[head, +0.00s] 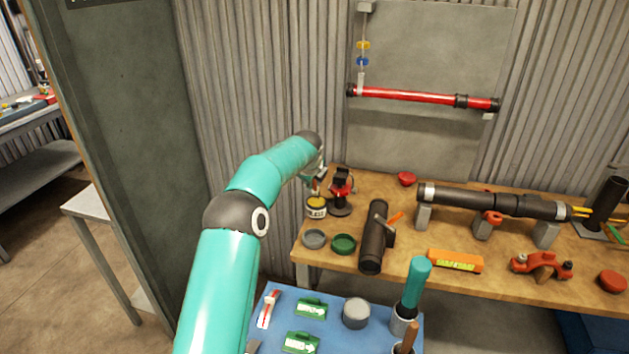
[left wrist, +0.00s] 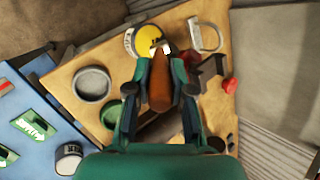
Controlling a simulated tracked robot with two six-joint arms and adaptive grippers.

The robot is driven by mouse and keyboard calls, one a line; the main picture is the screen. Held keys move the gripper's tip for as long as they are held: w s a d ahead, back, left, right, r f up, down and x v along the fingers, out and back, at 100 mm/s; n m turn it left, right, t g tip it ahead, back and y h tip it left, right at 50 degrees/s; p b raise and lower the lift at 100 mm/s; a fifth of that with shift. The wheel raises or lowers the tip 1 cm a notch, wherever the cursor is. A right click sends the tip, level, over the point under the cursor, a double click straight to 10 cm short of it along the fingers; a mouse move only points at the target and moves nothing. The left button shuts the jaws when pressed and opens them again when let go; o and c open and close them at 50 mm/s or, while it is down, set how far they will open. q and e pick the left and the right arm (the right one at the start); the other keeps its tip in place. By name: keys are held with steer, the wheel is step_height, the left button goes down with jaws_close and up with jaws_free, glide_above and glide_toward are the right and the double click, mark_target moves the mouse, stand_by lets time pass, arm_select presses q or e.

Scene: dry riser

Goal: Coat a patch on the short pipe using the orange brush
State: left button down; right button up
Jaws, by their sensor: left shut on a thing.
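My left gripper (head: 317,184) is over the left end of the workbench, just above an open can with yellow contents (head: 316,206). In the left wrist view the gripper (left wrist: 163,84) is shut on the orange-brown handle of a brush (left wrist: 160,92). The brush's pale end is at the near edge of the yellow can (left wrist: 146,40); I cannot tell whether it touches the contents. The short pipe (head: 374,244), dark with a side branch, lies on the bench to the right of the can. A thin orange piece (head: 397,216) shows at its branch. My right gripper is not in view.
A red-and-black stand (head: 341,192) is close beside the can. A long dark pipe (head: 490,201) rests on grey blocks at right. A blue table (head: 380,342) with tools stands in front.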

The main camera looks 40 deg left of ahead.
arm_select(q)
steer(key=shift+f, duration=0.45)
stand_by(0.6)
step_height(320, 180, up, 3)
steer(key=shift+f+p, duration=0.2)
steer(key=shift+p, duration=0.9)
steer(key=shift+r+p, duration=0.6)
steer(key=shift+r, duration=1.65)
